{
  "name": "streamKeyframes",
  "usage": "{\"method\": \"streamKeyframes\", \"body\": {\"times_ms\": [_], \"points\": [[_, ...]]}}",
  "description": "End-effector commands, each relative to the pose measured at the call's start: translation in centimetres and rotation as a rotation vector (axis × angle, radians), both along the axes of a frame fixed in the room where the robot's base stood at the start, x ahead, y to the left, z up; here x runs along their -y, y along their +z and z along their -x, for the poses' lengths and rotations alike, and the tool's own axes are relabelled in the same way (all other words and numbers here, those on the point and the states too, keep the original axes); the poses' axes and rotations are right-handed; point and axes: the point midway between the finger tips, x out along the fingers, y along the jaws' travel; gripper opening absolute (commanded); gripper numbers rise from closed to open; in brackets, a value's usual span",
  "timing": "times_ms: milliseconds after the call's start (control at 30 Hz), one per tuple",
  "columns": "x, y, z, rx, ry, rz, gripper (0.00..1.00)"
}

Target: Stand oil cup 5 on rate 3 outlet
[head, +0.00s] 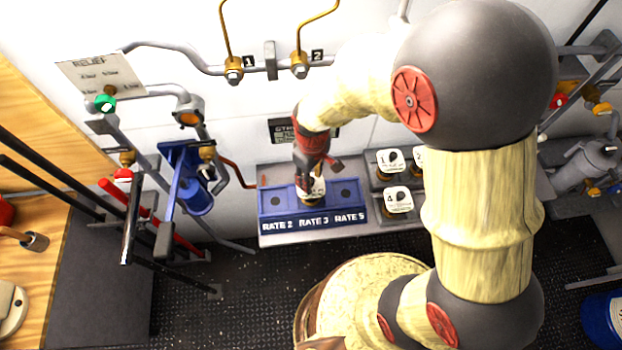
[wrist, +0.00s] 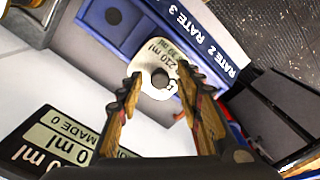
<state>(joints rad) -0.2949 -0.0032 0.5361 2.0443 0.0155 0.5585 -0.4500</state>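Oil cup 5 (head: 317,188), with a white lid label, stands at the middle spot of the blue rack (head: 263,208), above the words RATE 3. My gripper (head: 309,181) points down at the cup from above. In the wrist view its two fingertips (wrist: 159,77) are apart, over opposite edges of the lid, and clear of the knob. The cup's base and the rate 3 outlet under it are hidden.
Other white-lidded cups, including cup 1 (head: 389,160) and cup 4 (head: 397,200), stand on the grey tray to the right. A dark display (wrist: 62,140) lies behind the rack. Blue apparatus (head: 187,185) and pipes stand at left.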

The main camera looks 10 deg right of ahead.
Motion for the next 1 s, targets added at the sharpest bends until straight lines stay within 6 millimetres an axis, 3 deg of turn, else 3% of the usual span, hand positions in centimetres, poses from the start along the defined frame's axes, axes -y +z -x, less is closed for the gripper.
{"method": "streamKeyframes", "body": {"times_ms": [200,400,833,1000], "points": [[0.0,4.8,-0.1,0.005,0.000,-0.002,0.36],[0.1,8.3,0.0,0.002,0.000,-0.001,0.36],[0.5,11.1,0.1,0.015,-0.020,-0.004,0.36],[3.1,16.4,1.1,0.107,-0.154,-0.032,0.36]]}}
